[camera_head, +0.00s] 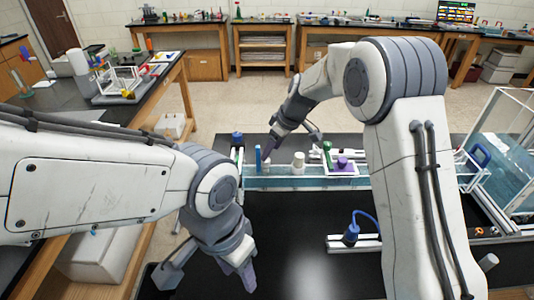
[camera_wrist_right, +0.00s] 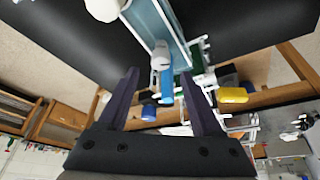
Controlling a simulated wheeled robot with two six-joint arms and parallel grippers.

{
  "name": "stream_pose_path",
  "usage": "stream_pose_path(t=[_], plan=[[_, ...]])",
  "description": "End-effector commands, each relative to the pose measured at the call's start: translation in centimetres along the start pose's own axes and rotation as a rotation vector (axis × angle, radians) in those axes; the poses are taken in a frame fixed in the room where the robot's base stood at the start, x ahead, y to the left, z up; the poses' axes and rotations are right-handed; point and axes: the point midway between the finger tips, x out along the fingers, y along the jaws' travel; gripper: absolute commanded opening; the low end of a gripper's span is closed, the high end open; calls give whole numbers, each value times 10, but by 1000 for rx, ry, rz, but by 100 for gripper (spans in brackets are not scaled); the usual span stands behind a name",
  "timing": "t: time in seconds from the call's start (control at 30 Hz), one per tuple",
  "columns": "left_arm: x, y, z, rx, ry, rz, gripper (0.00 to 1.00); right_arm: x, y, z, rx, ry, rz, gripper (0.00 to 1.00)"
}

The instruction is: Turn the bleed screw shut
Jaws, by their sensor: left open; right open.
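I cannot tell for sure which part is the bleed screw. A clear blue-tinted channel (camera_head: 300,183) on the dark table carries several small fittings. Among them are a blue upright piece (camera_head: 258,159), a white cylinder (camera_head: 298,160) and a purple knob (camera_head: 342,162). My right gripper (camera_head: 268,152) is over the channel's left end, by the blue upright piece. In the right wrist view its open fingers (camera_wrist_right: 162,98) straddle the line to a blue upright piece (camera_wrist_right: 166,85) and a white cylinder (camera_wrist_right: 160,55); contact is unclear. My left gripper (camera_head: 242,272) is low, over the front left of the table, empty.
A blue-capped fitting (camera_head: 237,137) stands at the channel's left end. A blue fitting with a curved tube (camera_head: 351,234) sits on a rail to the front right. A clear-panelled frame (camera_head: 505,150) stands at the right. The black tabletop (camera_head: 290,225) is bare at centre.

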Motion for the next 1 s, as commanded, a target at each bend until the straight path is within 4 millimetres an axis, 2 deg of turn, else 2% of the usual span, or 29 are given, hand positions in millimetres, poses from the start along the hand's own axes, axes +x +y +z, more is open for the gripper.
stream_pose_path(t=[0.1, 0.3, 0.63, 0.67, 0.8, 0.83, 1.0], plan=[[-11, 1, -1, 2, 0, 0, 50, 20, -1, -1, 0, -3, -4, 66], [-17, 1, -1, 3, 0, 0, 50, 42, -1, -1, 0, -1, -2, 66], [-17, 1, -1, 4, 0, 0, 50, 47, -1, -1, -1, 1, 0, 66], [-17, 1, -1, 4, 0, 0, 50, 47, -1, -1, -1, 1, 0, 63], [-17, 1, -1, 3, 0, 0, 50, 47, -1, -1, 0, 1, 0, 9], [-17, 1, -1, 3, 0, 0, 50, 47, -1, 0, 0, 1, 0, 0], [-17, 1, -1, 3, 0, 0, 50, 47, 0, 0, 2, 0, 1, 0]])
